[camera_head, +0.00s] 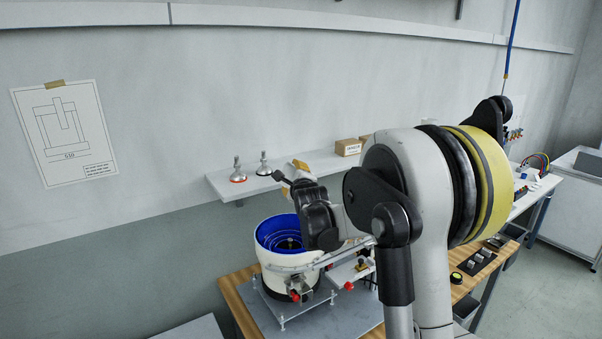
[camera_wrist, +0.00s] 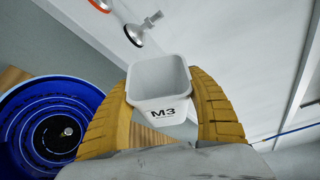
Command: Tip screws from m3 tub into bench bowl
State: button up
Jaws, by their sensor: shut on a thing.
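The white M3 tub (camera_wrist: 160,106) is held between the two yellow fingers of my gripper (camera_wrist: 159,82) in the wrist view. Its open mouth shows, and the visible inside is pale with no screws that I can make out. The bowl (camera_wrist: 38,125), blue inside with stepped rings and a dark centre, lies to the left of the tub, apart from it. In the head view the bowl (camera_head: 272,236) has a white outer wall and stands on the bench. My gripper (camera_head: 298,168) is above and behind its right side there; the tub cannot be made out clearly.
A wall shelf (camera_head: 225,184) behind the bowl bears two metal-stemmed pieces (camera_head: 237,171) and a cardboard box (camera_head: 348,147). The wooden bench (camera_head: 240,311) carries a grey plate (camera_head: 340,318) under the bowl. A black strip of switches (camera_head: 475,262) lies to the right.

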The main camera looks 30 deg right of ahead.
jog(key=shift+r+m, duration=0.25)
jog(key=shift+m, duration=0.15)
jog(key=shift+f, duration=0.15)
jog(key=shift+a+y, duration=0.1)
jog(key=shift+y, duration=0.2)
jog(key=shift+r+m+g+p, duration=0.4)
jog(key=shift+r+m+p, duration=0.2)
jog(key=shift+m+p, duration=0.35)
jog(key=shift+r+m+g+y+p, duration=0.4)
jog(key=shift+r+m+y+p, duration=0.35)
jog(key=shift+m+y+p, duration=0.4)
jog(key=m+y, duration=0.1)
jog(key=r+m, duration=0.1)
jog(key=shift+d+r+m+y+p, duration=0.1)
jog(key=shift+d+m+y+p, duration=0.1)
jog(key=shift+m+y+p, duration=0.2)
jog(key=shift+r+m+y, duration=0.1)
jog(key=shift+m+y, duration=0.25)
jog(key=shift+m, duration=0.15)
jog(key=shift+a, duration=0.15)
